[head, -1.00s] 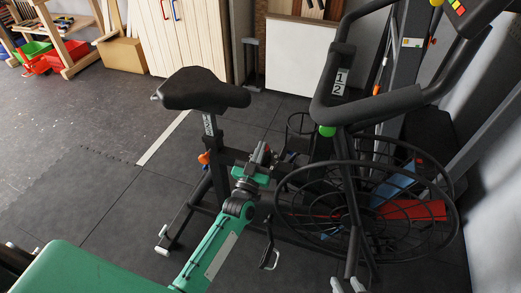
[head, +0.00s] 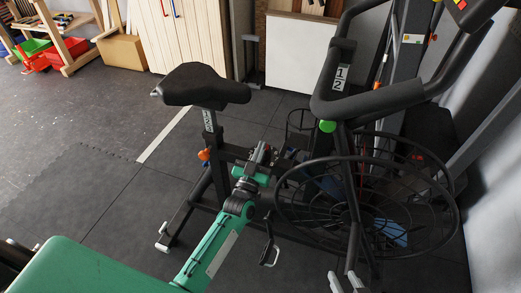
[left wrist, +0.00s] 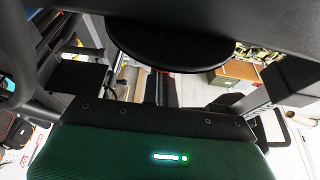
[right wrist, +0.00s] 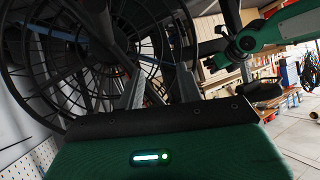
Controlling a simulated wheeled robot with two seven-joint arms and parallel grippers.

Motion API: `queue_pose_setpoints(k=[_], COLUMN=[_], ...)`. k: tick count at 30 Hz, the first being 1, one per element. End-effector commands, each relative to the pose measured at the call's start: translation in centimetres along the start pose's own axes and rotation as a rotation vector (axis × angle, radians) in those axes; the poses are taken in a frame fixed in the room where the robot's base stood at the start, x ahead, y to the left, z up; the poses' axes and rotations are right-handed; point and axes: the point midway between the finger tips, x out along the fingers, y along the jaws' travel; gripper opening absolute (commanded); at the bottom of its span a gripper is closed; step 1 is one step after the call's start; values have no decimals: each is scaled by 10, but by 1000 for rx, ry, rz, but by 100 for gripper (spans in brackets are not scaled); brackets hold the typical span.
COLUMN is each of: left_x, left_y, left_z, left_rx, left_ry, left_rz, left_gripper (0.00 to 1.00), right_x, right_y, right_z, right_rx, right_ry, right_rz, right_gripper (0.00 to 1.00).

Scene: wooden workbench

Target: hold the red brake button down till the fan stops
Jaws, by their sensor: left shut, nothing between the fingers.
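The fan (head: 448,222) is a dark wire wheel on the front of a black exercise bike, with a blue patch (head: 391,233) inside it. I cannot make out the red brake button for certain. My left gripper (head: 262,153) is shut and empty beside the bike frame, between the saddle and the fan; its tips are small and partly lost against dark parts. My right gripper (head: 345,283) is at the bottom edge of the head view, just below the fan. Its two grey fingers stand apart, also in the right wrist view (right wrist: 160,92), with the fan beyond them.
The black saddle (head: 203,86) is behind my left arm, and the handlebar (head: 370,103) rises above the fan. An orange knob (head: 204,155) and a green knob (head: 327,126) sit on the bike. The wall is close at right; the floor (head: 85,130) at left is mostly clear.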

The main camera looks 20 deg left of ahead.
Motion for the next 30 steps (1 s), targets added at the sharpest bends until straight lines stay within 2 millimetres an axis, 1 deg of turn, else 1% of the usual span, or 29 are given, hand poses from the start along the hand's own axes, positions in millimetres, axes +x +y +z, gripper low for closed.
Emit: queue_pose_setpoints(k=[1,20,26,30], left_x=[-4,-4,-2,3], left_y=[1,1,0,-1], left_z=[6,8,4,-2], left_rx=[0,0,0,0], left_ry=[-15,-18,-18,-16], left_rz=[2,3,3,3], left_gripper=[0,0,0,0], right_x=[0,0,-1,-7], right_y=[0,0,1,10], right_z=[1,1,1,0], right_rx=[0,0,-1,-6], right_ry=[0,-1,-26,-92], right_rz=[0,0,3,27], right_gripper=[36,36,36,36])
